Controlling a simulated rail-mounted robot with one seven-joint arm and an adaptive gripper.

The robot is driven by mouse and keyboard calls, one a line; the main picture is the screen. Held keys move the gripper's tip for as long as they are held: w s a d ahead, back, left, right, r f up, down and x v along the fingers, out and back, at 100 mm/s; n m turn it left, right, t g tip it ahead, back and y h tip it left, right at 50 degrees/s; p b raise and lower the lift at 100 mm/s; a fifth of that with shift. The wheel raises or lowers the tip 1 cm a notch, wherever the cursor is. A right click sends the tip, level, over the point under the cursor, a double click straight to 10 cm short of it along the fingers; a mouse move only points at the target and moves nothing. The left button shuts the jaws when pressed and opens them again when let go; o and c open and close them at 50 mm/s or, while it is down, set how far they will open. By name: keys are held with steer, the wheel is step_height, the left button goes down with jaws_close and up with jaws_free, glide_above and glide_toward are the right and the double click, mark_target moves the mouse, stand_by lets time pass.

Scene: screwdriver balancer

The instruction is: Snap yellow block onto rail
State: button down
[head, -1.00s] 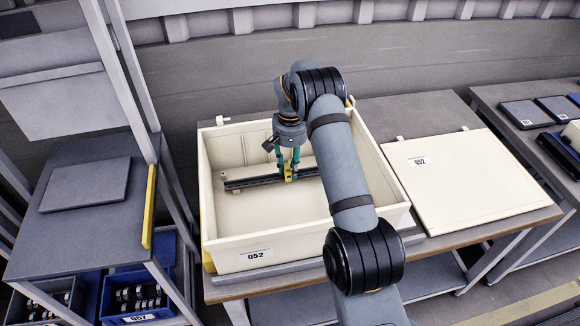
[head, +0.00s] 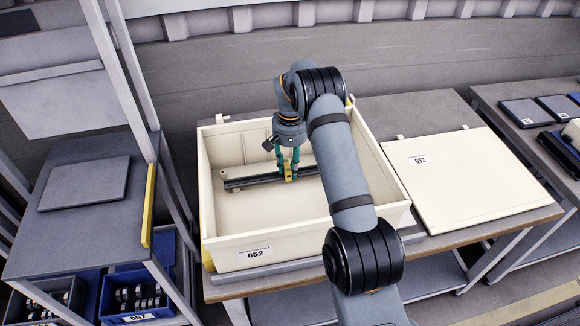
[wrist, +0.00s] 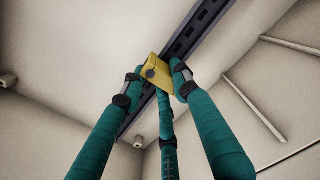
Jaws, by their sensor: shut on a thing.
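The yellow block (wrist: 155,73) is between the fingers of my gripper (wrist: 157,85) in the wrist view, over the dark slotted rail (wrist: 200,28). In the head view the block (head: 289,173) is a small yellow patch at the rail (head: 250,181), and my gripper (head: 287,170) points down into the bin. My gripper's green fingers are shut on the block. The block overlaps the rail in both views; whether it is seated on it, I cannot tell. Part of the rail is hidden behind the fingers.
The rail lies inside a cream bin (head: 255,240) labelled 052, whose walls surround my gripper. A cream lid (head: 465,185) lies on the table to the right. A shelf rack (head: 90,215) with blue bins (head: 140,297) stands at the left.

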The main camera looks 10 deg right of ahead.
steer(key=c, duration=1.2)
jaws_free()
steer(key=shift+o, duration=0.4)
step_height(320, 180, up, 12)
steer(key=shift+w, duration=0.15)
step_height(320, 180, up, 12)
steer(key=p, duration=1.2)
steer(key=shift+f, duration=0.25)
